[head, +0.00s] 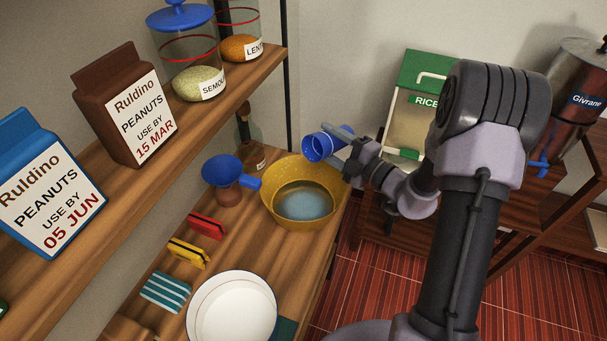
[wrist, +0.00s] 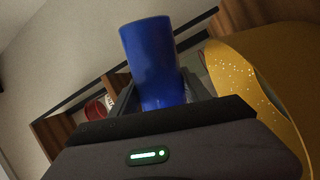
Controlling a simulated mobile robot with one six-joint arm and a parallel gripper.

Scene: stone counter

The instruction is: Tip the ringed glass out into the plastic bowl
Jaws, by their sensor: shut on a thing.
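The ringed glass (head: 322,144) is blue with a lighter ring at its mouth. In the head view it lies tipped on its side above the back of the bowl, mouth toward the left. In the wrist view the glass (wrist: 152,62) stands out between the fingers. My gripper (head: 349,152) is shut on it; the fingers also show in the wrist view (wrist: 158,98). The plastic bowl (head: 276,212) is yellow and speckled, with a bluish patch like liquid at its bottom. Its wall fills the right of the wrist view (wrist: 252,85). I see no stream falling.
A blue funnel (head: 222,170) stands left of the bowl, and a bottle (head: 252,152) behind it. Red and yellow clips (head: 190,253) and white plates (head: 232,308) are nearer. An upper shelf with cartons (head: 125,105) and jars (head: 192,60) overhangs the left.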

